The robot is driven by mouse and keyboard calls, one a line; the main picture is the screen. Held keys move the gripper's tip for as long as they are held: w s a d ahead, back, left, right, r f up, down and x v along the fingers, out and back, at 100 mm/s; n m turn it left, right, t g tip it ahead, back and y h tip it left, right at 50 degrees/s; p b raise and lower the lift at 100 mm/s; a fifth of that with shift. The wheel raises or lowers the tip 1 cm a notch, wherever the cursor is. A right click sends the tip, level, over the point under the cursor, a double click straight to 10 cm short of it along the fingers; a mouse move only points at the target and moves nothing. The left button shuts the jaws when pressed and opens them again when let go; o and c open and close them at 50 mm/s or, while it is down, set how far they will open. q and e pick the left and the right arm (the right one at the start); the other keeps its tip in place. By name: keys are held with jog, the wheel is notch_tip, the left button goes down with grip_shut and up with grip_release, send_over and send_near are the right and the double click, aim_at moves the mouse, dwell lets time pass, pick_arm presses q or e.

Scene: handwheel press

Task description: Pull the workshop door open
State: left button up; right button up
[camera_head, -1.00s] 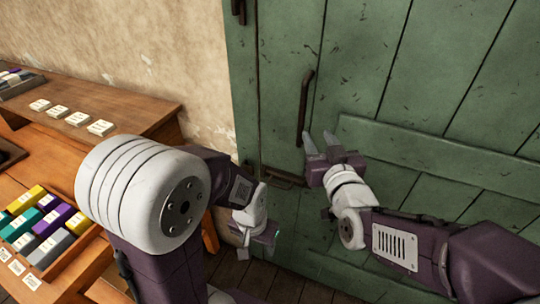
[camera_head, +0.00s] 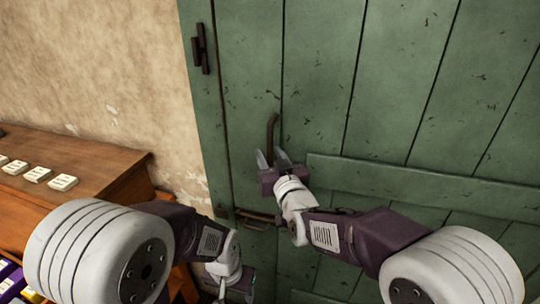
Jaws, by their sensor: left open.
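The green plank door (camera_head: 400,95) fills the middle and right of the view and looks shut. Its dark upright handle (camera_head: 271,128) is near the door's left side; its lower part is hidden by my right gripper. My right gripper (camera_head: 270,157) is at the lower part of the handle, its two fingers apart with the handle showing between them. I cannot tell whether they touch it. My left gripper (camera_head: 247,284) is open, low in front of the door at the bottom, and partly hidden by its own wrist.
A dark latch (camera_head: 258,217) sits on the door below the handle. A dark metal fitting (camera_head: 200,48) is at the upper left of the frame. A wooden bench (camera_head: 75,160) with white labelled blocks (camera_head: 38,174) stands at the left against the plaster wall (camera_head: 90,65).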

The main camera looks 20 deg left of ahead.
grip_shut()
dwell(1.3)
